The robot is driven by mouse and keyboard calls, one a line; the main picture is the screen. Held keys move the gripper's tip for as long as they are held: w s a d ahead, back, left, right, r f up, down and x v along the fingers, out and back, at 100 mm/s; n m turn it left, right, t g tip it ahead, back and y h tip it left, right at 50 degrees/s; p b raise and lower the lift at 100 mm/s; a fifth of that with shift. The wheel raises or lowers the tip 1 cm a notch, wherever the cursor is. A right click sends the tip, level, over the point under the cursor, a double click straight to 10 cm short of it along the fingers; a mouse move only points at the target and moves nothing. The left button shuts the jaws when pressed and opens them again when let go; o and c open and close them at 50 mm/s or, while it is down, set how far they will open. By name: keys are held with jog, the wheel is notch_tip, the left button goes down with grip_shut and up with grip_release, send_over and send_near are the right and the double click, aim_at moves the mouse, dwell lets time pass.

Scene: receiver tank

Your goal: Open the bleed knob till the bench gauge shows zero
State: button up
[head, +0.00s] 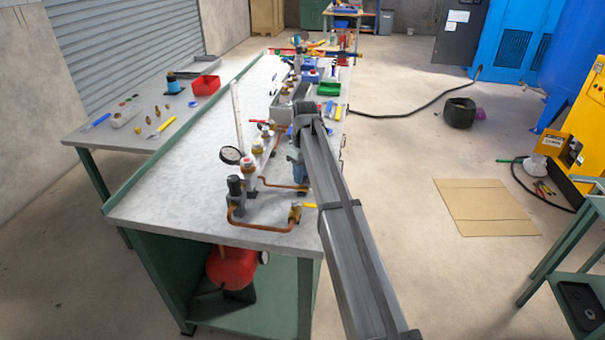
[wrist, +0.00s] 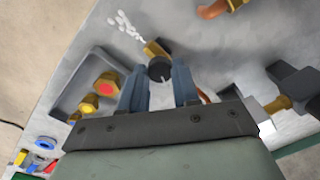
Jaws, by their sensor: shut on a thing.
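The bleed knob (wrist: 160,69) is a small dark round knob with a pale line on it, on a brass fitting (wrist: 153,48) in the wrist view. My gripper (wrist: 159,82) has its two blue-grey fingers on either side of the knob and is shut on it. White puffs (wrist: 127,24) show beside the brass fitting. A round gauge with a pale face (head: 231,155) stands on the bench (head: 190,190) in the head view; its needle is too small to read. In the head view my arm hides the knob.
Copper pipework (head: 265,227) and a black-topped fitting (head: 236,188) stand at the bench's near end. A red tank (head: 231,266) sits on the shelf below.

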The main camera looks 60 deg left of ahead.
jog(key=shift+n, duration=1.1)
jog(key=o, duration=1.1)
jog(key=shift+c, duration=0.2)
jog(key=shift+r, duration=0.1)
notch_tip(320, 180, up, 14)
jog(key=shift+w, duration=0.25)
jog(key=shift+a, duration=0.1)
